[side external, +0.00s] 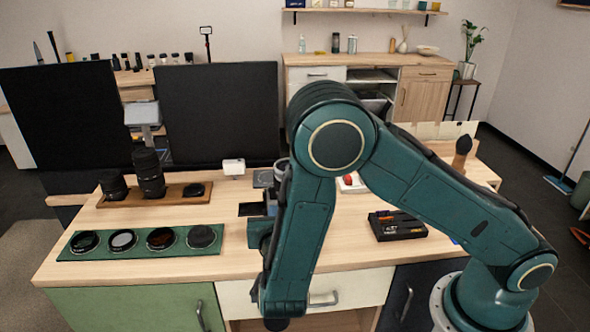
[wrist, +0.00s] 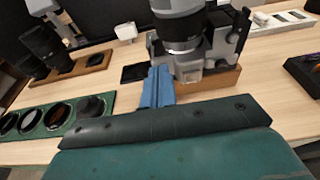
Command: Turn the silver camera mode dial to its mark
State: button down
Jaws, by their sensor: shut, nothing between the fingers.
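A grey camera (wrist: 190,66) with a large lens pointing up stands on a wooden block (wrist: 208,82) in the wrist view. I cannot make out its silver mode dial or the mark in either view. In the side view my arm hides most of the camera; part of its grey lens (side external: 282,168) shows beside the arm. My gripper (wrist: 158,72) shows as blue fingers held together, empty, in front of the camera's left side in the wrist view. Whether the fingertips touch the camera cannot be told.
A green mat (side external: 75,254) with several round filters lies at the left front. A wooden tray (side external: 170,201) holds lenses behind it. A black box (side external: 397,226) lies right of my arm. Dark panels (side external: 218,110) stand behind the table. Bare tabletop lies between mat and camera.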

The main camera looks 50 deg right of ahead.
jog(key=v, duration=0.3)
jog(key=shift+s+a+f, duration=0.1)
jog(key=shift+f, duration=0.25)
jog(key=s+d+r+m+g+y, duration=0.5)
jog(key=s+d+r+m+g, duration=0.35)
jog(key=m, duration=0.75)
jog(key=s+r+m+t+y, duration=0.1)
jog(key=s+r+m+y, duration=0.2)
jog(key=s+r+m, duration=0.2)
jog(key=s+r+m+t+y, duration=0.2)
jog(key=s+r+m, duration=0.3)
jog(key=s, duration=0.4)
jog(key=shift+m+y, duration=0.4)
jog(key=shift+m, duration=0.1)
